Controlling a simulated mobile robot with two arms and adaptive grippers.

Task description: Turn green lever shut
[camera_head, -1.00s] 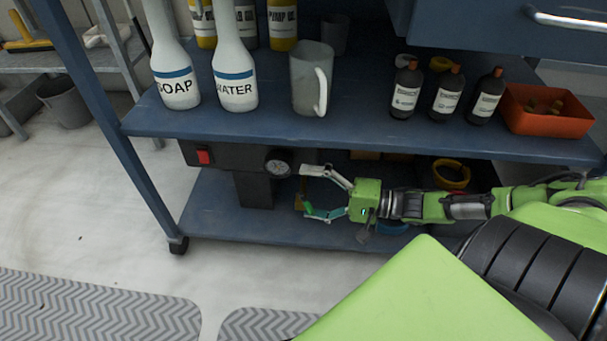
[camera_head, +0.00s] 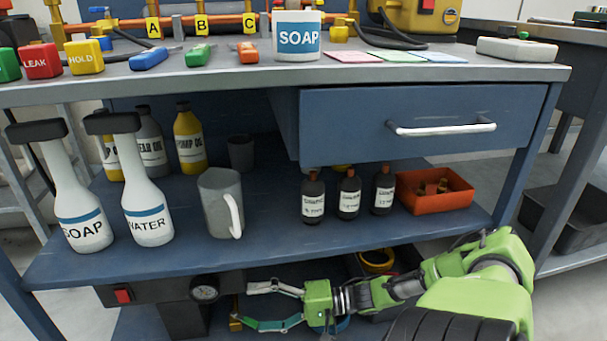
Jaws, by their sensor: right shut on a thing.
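My right gripper (camera_head: 245,305) is under the lower shelf, beside the dark unit with a round gauge. One finger is above and one below. A small brass fitting (camera_head: 236,322) is at the lower fingertip. A green part there, seemingly the green lever (camera_head: 252,323), is hard to tell from the green-teal lower finger. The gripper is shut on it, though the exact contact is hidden. My left gripper is not in view.
The dark unit has a red switch (camera_head: 123,296) and a gauge (camera_head: 204,289). Above are bottles, a grey jug (camera_head: 221,204) and an orange bin (camera_head: 434,190). Blue, green (camera_head: 197,55) and orange pieces lie on the bench top near tags A, B and C.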

